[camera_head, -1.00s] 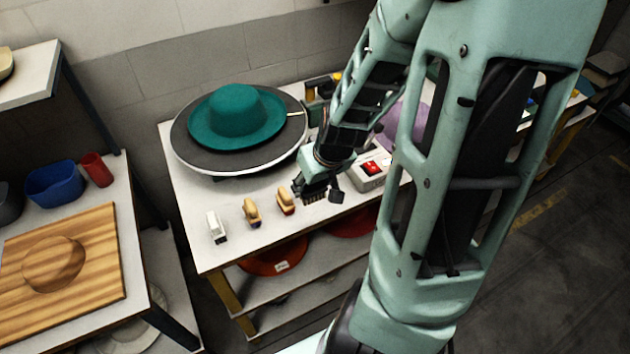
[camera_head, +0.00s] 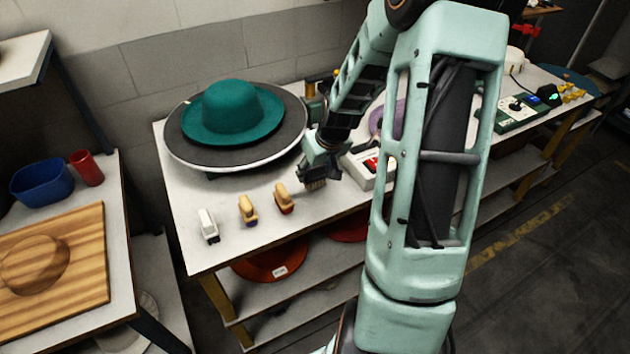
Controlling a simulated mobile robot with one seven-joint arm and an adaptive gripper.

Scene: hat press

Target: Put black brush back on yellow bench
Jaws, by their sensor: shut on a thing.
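The yellow bench (camera_head: 178,240) has a white top and yellow legs, and stands in the middle of the view. My gripper (camera_head: 318,178) points down over its front part, right of a row of brushes. It is shut on the black brush (camera_head: 315,184), whose bristles show just below the fingers. The gripper hides most of the brush. I cannot tell whether the bristles touch the bench top.
A white brush (camera_head: 208,226), a blue-marked wooden brush (camera_head: 248,209) and a red-marked one (camera_head: 284,199) stand to the left. A teal hat (camera_head: 230,112) sits on a round grey plate (camera_head: 185,150) behind. A red-buttoned box (camera_head: 358,178) is close on the right.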

